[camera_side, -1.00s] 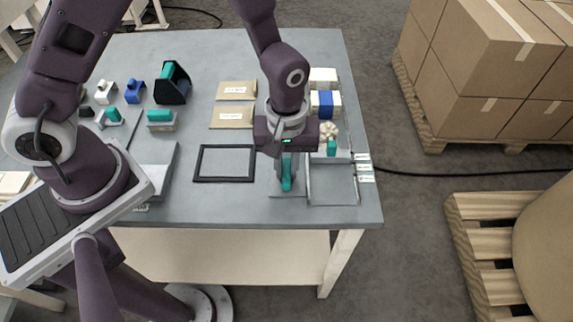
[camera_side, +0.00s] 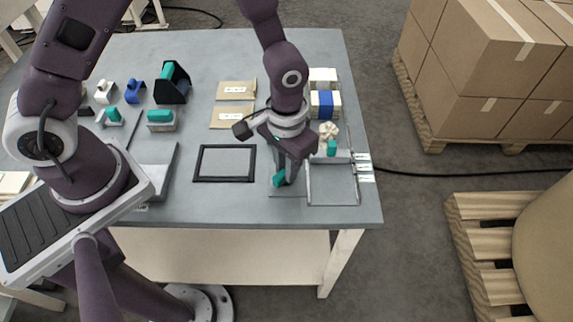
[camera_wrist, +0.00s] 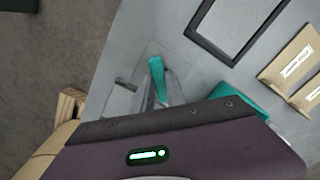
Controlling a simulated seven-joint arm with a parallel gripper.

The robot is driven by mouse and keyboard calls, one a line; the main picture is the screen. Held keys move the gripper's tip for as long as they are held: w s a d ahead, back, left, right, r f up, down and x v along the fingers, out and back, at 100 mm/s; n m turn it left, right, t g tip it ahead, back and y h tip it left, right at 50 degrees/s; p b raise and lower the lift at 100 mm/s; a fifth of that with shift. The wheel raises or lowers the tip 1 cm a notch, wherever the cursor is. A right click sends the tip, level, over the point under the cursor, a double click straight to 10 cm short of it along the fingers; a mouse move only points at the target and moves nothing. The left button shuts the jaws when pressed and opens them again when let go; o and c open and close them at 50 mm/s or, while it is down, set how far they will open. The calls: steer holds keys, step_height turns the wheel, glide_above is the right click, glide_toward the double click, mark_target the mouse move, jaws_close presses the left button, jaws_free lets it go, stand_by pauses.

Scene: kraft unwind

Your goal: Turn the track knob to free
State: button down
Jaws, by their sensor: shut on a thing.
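The track knob, a teal handle (camera_side: 279,179), stands on a thin grey plate (camera_side: 287,193) near the table's front edge. My gripper (camera_side: 287,172) points down over it and is shut on it, with the wrist turned at a slant. The fingers partly hide the knob in the side view. In the wrist view the teal handle (camera_wrist: 158,80) shows just beyond my gripper body, against a grey finger. No marking for free is legible. A second teal patch (camera_wrist: 247,100) shows beside my gripper body in the wrist view; I cannot tell what it is.
A grey tray (camera_side: 333,203) lies close to the right, with a teal-bodied item (camera_side: 332,148) behind it. A black frame (camera_side: 224,181) lies to the left. Brown packets (camera_side: 233,117) and a blue-banded block (camera_side: 325,104) are behind. Bare tabletop surrounds the frame.

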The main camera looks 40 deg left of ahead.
steer(key=m, duration=0.4)
steer(key=shift+m, duration=2.1)
steer(key=c, duration=1.4)
jaws_free()
steer(key=shift+o, duration=0.2)
step_height(320, 180, up, 7)
steer(key=shift+r, duration=0.1)
